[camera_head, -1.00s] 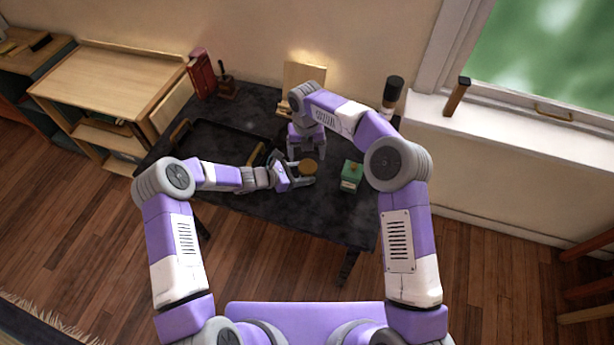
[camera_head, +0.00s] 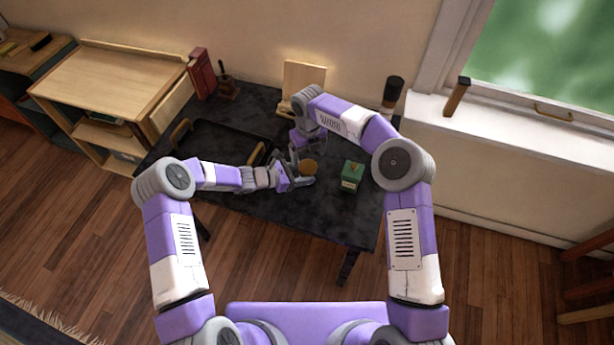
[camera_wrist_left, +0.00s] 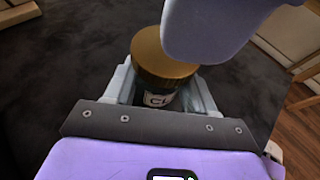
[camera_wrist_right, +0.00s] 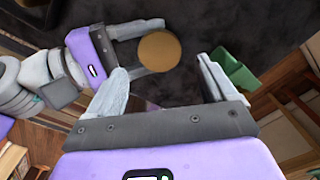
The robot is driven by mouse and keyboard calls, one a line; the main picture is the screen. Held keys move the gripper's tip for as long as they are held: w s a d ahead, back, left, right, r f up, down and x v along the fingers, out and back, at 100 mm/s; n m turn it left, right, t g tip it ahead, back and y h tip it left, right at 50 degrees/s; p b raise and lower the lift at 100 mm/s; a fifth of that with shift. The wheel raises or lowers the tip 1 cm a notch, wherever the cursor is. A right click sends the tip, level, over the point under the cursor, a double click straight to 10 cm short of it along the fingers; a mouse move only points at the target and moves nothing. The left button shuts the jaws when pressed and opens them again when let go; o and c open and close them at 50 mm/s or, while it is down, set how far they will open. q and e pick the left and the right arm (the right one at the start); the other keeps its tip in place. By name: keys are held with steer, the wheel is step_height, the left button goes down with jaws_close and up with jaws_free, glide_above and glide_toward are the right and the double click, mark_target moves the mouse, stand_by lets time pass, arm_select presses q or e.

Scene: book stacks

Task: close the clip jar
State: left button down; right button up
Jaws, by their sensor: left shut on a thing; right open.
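The clip jar (camera_wrist_left: 158,100) is dark with a white label and a round golden-brown lid (camera_wrist_left: 163,57) on top. The lid also shows from above in the head view (camera_head: 309,167) and the right wrist view (camera_wrist_right: 159,51). My left gripper (camera_head: 304,174) is shut around the jar's body, one finger on each side. My right gripper (camera_wrist_right: 160,82) is open and empty, close to the jar, with the lid beyond its spread fingers. In the left wrist view, a purple part of my right arm covers part of the lid. The clip cannot be made out.
A green box (camera_head: 352,175) stands on the dark table (camera_head: 290,215) to the right of the jar. A black tray (camera_head: 215,146) with handles lies left. A wooden stand (camera_head: 303,82), a red book (camera_head: 202,74) and a dark-topped cylinder (camera_head: 391,93) stand at the back.

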mark_target(308, 166)
steer(key=shift+f, duration=2.75)
steer(key=shift+c, duration=0.2)
steer(key=c, duration=1.1)
steer(key=shift+o, duration=0.2)
steer(key=m, duration=0.3)
steer(key=o, duration=1.2)
steer(key=shift+r, duration=2.3)
